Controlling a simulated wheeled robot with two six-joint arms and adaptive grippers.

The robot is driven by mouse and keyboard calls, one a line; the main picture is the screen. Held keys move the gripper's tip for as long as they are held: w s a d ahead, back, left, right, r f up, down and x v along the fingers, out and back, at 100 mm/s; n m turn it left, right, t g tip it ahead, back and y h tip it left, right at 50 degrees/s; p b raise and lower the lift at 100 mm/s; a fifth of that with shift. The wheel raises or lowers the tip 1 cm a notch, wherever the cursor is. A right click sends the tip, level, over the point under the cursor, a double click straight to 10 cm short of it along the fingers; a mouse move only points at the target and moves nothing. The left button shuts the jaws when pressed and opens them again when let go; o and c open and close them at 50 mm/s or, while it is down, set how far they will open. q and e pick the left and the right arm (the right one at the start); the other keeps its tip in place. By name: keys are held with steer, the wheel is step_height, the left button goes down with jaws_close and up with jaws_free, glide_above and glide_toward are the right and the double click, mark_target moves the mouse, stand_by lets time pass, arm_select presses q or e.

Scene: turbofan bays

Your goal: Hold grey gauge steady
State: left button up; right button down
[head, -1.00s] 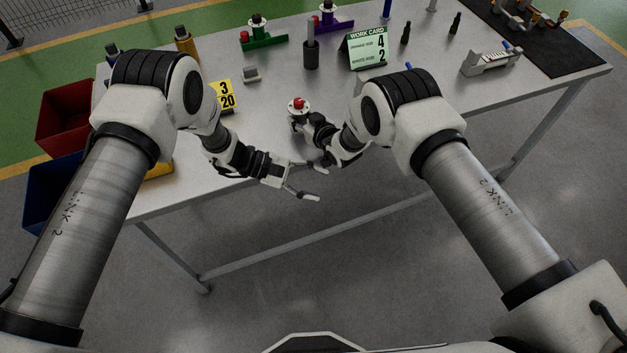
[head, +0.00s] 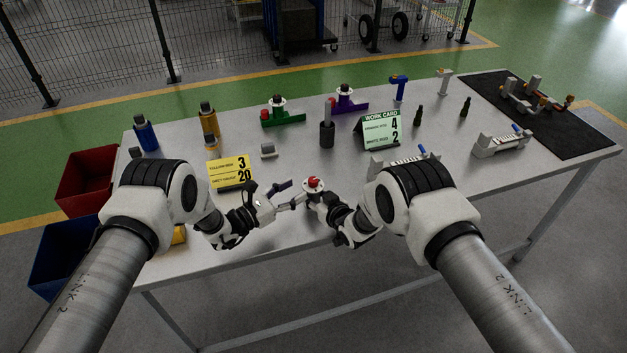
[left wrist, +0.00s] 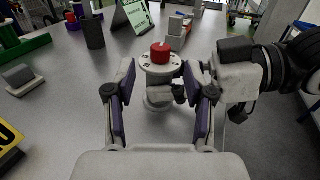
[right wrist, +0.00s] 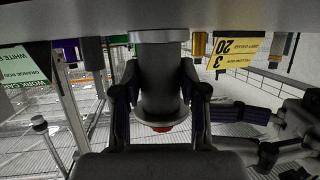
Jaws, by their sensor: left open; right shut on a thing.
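The grey gauge (head: 313,186) has a pale marked dial and a red knob on top. It stands upright near the table's front edge, and I cannot tell whether its base touches the table. My right gripper (head: 318,201) is shut on its body. The right wrist view shows the dark grey body (right wrist: 160,85) between the fingers, red knob lowermost. My left gripper (head: 291,193) is open, just left of the gauge. In the left wrist view its fingers (left wrist: 160,105) stand apart with the gauge's dial (left wrist: 160,63) between and beyond them; contact is not visible.
A yellow card (head: 229,172) and a small grey block (head: 268,150) stand to the left. A dark holder (head: 327,134), the green work card (head: 382,130) and green (head: 283,118) and purple (head: 346,106) stands are behind. Red (head: 88,178) and blue (head: 62,255) bins flank the table's left end.

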mark_target(310, 183)
arm_select(q)
steer(key=x, duration=0.7)
steer(key=shift+w+d, duration=0.1)
steer(key=shift+d, duration=0.1)
jaws_close()
steer(key=shift+n+t+y, duration=1.5)
steer(key=shift+t+y, duration=0.1)
steer(key=shift+y, duration=0.1)
jaws_free()
steer(key=v, duration=1.2)
